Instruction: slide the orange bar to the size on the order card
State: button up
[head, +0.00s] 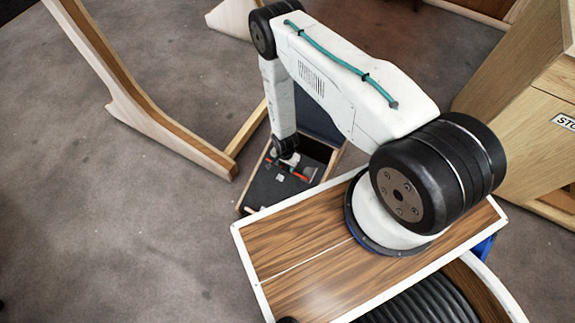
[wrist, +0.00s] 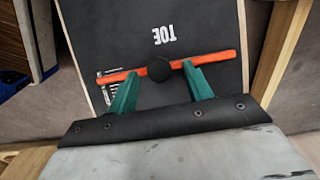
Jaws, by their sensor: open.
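The orange bar (wrist: 215,57) lies across a dark board (wrist: 200,25) marked "TOE", upside down in the wrist view. A round black knob (wrist: 159,69) sits at the bar's middle. Small white printed marks (wrist: 108,86) show by the bar's left part. My gripper (wrist: 160,70) has green fingers, open, with their tips at the bar on either side of the knob; I cannot tell whether they touch. In the head view the bar (head: 299,174) shows partly, under my gripper (head: 288,158). I cannot make out an order card.
The board lies in a wooden-edged box (head: 243,205) on the grey floor (head: 130,240). A wooden frame (head: 150,115) stands left of it. A wooden cabinet (head: 525,130) with a cut-off label stands at the right.

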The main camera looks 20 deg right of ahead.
jog(key=shift+f, duration=0.5)
grip_shut()
jog(key=shift+w+d+r, duration=0.3)
jog(key=shift+w+d, duration=0.1)
jog(key=shift+d, duration=0.1)
jog(key=shift+w+d+r, duration=0.3)
jog(key=shift+w+d, duration=0.1)
jog(key=shift+d, duration=0.1)
grip_release()
